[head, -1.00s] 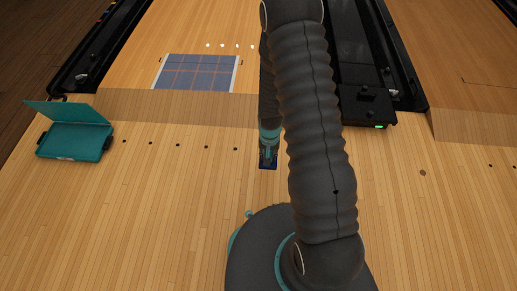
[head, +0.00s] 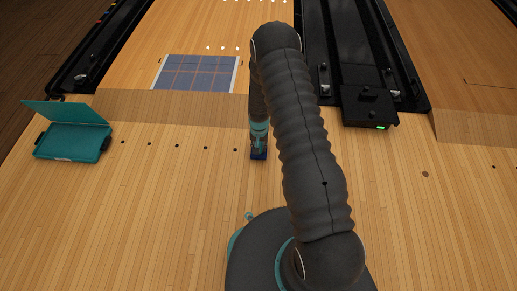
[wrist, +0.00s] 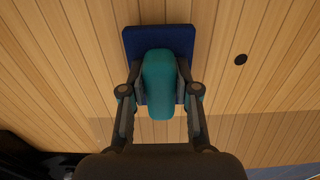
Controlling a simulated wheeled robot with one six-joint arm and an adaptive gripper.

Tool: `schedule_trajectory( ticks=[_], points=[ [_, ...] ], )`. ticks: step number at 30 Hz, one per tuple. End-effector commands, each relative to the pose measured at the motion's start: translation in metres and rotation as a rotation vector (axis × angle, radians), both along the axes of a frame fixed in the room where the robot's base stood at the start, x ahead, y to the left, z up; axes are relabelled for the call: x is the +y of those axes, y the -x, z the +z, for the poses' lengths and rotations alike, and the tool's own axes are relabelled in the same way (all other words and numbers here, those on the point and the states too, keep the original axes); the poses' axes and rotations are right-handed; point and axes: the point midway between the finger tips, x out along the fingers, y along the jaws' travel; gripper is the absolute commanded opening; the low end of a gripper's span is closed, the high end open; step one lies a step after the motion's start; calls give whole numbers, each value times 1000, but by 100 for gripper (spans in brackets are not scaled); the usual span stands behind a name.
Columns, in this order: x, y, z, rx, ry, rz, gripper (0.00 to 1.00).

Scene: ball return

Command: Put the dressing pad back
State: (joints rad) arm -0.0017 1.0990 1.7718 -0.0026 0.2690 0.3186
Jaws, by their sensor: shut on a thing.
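The dressing pad (wrist: 160,38) has a dark blue square base and a rounded teal handle. My gripper (wrist: 160,92) is shut on the teal handle, one finger on each side of it. In the head view my gripper (head: 258,143) points down, with the blue base of the dressing pad (head: 258,156) showing below it, over the wooden lane. Whether the base touches the floor or hangs just above it I cannot tell. An open teal case (head: 72,143) with its lid raised lies at the far left, well apart from the gripper.
A blue gridded panel (head: 197,73) lies on the lane beyond the gripper. A black unit (head: 368,107) with a green light stands at the right, by dark gutters. Small dark dots run across the floor. The wood between gripper and case looks clear.

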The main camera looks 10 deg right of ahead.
Motion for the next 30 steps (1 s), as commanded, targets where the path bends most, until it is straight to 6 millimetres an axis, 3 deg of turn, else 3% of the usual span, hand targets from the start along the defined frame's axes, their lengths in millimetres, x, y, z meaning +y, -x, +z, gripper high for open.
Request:
schedule_trajectory(
  ticks=[3,14,15,17,30],
  points=[
    [0,0,-12,0,0,0,3],
    [0,0,-16,-1,0,0,3],
    [0,0,-14,-1,0,0,41],
    [0,0,-14,-1,0,0,56],
    [0,-1,-5,-2,0,0,56]
  ],
)
